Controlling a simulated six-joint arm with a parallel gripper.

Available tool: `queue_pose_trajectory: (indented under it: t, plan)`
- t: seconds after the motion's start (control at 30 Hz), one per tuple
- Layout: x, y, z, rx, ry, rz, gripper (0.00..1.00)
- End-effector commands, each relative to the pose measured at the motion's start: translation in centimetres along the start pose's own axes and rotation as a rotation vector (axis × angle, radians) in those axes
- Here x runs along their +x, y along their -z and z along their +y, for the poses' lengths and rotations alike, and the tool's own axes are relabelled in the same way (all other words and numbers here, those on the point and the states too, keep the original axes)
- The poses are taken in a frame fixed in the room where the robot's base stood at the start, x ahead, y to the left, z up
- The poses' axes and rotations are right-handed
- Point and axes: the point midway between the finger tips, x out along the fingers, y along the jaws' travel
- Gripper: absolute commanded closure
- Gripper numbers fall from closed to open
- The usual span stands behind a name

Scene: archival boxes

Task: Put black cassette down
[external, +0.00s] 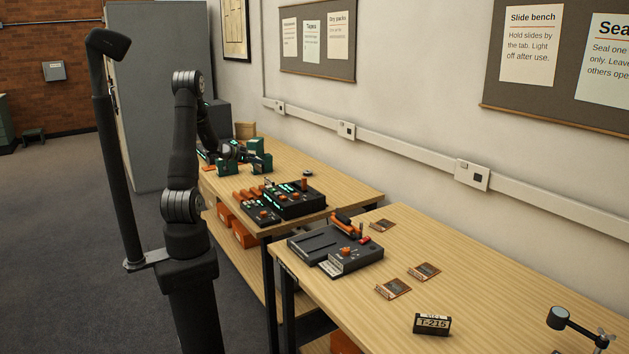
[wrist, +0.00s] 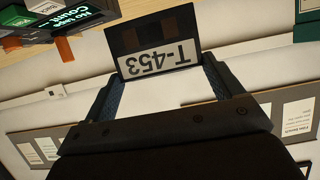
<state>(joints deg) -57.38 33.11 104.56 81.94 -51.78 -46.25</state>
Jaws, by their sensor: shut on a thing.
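A black cassette with a white label reading T-453 (wrist: 152,32) appears upside down in the wrist view, between the two fingers of my gripper (wrist: 162,68). The gripper is shut on its edges. In the external view my gripper (external: 236,152) is over the far table, close to green boxes, and the held cassette is too small to make out. Another black cassette, labelled T-215 (external: 432,324), stands on the near table.
Green boxes (external: 261,161) stand on the far table (external: 335,186). A dark device with a lit "No tape" display (wrist: 72,14) is at the wrist view's upper left. Black consoles (external: 295,200) and a flat machine (external: 335,249) stand nearer. The near table (external: 465,270) has clear stretches.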

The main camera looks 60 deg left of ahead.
Motion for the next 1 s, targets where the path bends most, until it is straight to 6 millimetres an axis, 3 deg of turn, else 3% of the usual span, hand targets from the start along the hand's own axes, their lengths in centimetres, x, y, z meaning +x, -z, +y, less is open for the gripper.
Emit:
queue_pose_trajectory:
  t: [0.2,0.47,0.67,1.0]
  plan:
    - [-1.6,3.9,0.0,0.005,0.002,0.003,0.37]
    - [2.5,5.6,4.5,0.027,-0.062,0.001,0.37]
    - [6.3,7.8,10.1,0.056,-0.129,0.002,0.37]
    - [12.0,11.0,23.1,0.11,-0.262,0.001,0.37]
